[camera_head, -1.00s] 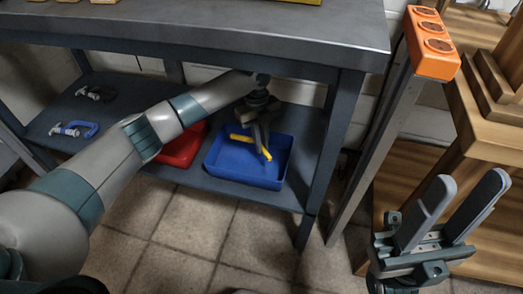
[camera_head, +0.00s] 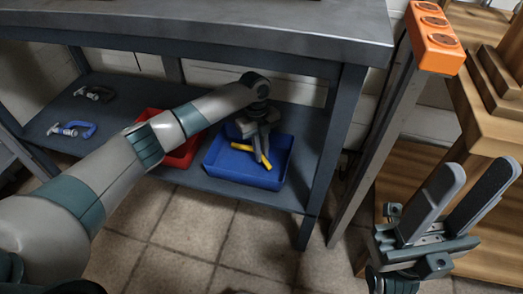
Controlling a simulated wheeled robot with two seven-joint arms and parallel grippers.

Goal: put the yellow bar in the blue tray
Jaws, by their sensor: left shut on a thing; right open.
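The blue tray (camera_head: 222,160) sits on the lower shelf of the workbench. The yellow bar (camera_head: 242,147) is at the tray, seen over its blue inside. My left gripper (camera_head: 259,150) is shut on the yellow bar, low over or within the tray. Its fingers cover the bar's middle, and a second yellow end shows to their right. I cannot tell whether the bar touches the tray floor. My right gripper (camera_head: 462,203) is open and empty at the right, in front of the wooden furniture.
A red tray (camera_head: 183,155) stands left of the blue one, partly behind my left arm. Two clamps, one blue (camera_head: 78,129) and one dark (camera_head: 95,93), lie on the shelf's left. The bench top (camera_head: 200,25) overhangs the shelf. An orange block (camera_head: 432,40) tops a post.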

